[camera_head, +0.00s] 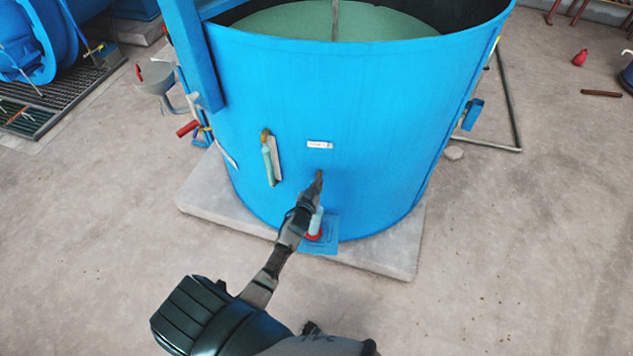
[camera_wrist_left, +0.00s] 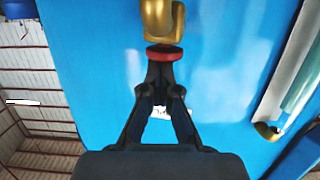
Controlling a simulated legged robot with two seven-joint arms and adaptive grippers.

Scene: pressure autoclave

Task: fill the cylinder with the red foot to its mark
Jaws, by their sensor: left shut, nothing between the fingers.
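The cylinder (camera_head: 316,221) with the red foot (camera_head: 314,237) stands upright on a small blue stand (camera_head: 320,246) at the base of the blue tank (camera_head: 390,110). My left arm partly covers it, and its mark and level cannot be read. A brass tap (camera_wrist_left: 163,20) with a red disc (camera_wrist_left: 164,53) shows in the left wrist view. My left gripper (camera_wrist_left: 163,73) is shut and empty, its fingertips right at the red disc; whether they touch cannot be told. In the head view the left gripper (camera_head: 316,184) is in front of the tank wall, above the cylinder.
The tank holds green liquid (camera_head: 290,22) and stands on a concrete slab (camera_head: 395,255). A sight tube (camera_head: 268,160) and a white label (camera_head: 320,145) are on its wall. A grey funnel-like vessel (camera_head: 155,80) stands left. The floor at right is mostly clear.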

